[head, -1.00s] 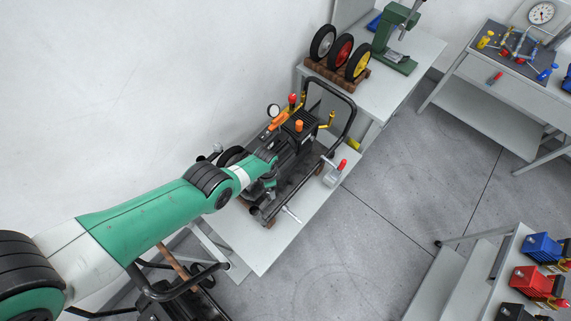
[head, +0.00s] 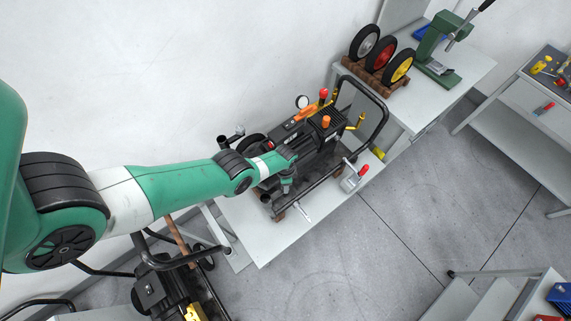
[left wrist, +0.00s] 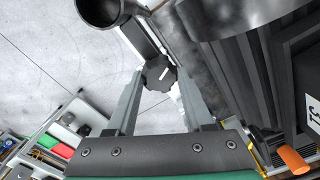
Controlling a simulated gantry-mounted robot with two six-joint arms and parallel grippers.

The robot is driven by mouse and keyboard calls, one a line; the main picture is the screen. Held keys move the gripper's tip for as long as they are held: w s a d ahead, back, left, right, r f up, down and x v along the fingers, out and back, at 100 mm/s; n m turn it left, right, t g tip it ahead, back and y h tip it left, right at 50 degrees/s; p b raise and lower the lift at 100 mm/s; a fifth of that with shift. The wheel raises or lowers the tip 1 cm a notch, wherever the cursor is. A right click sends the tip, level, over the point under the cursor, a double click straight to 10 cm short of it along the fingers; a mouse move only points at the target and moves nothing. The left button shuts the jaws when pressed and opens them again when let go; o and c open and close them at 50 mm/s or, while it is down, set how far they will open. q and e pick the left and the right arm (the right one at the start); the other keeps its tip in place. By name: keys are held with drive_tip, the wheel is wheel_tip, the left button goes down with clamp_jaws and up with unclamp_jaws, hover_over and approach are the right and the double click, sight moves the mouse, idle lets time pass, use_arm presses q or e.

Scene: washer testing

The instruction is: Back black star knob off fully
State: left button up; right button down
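The black star knob (left wrist: 158,73) shows in the left wrist view, on the machine's frame beside a dark round tube end. My left gripper (left wrist: 160,72) has one finger on each side of the knob, with the tips level with its edges. I cannot tell whether the fingers touch it. In the head view my left arm reaches over the black washer machine (head: 318,140) on the pale bench, and its wrist covers the near end. The knob cannot be made out there. My right gripper is not in view.
The washer has a tall black handle (head: 384,118) and an orange cap (head: 326,121), which also shows in the left wrist view (left wrist: 294,160). A grey, red-tipped part (head: 351,180) stands on the bench edge. Wheels (head: 382,56) stand behind. Bare bench (head: 262,242) lies in front.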

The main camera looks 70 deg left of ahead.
use_arm(q)
clamp_jaws()
drive_tip(key=shift+n, duration=0.3)
drive_tip(key=n, duration=1.2)
drive_tip(key=shift+a, duration=0.1)
drive_tip(key=shift+n, duration=0.3)
idle(0.4)
drive_tip(key=o, duration=0.6)
unclamp_jaws()
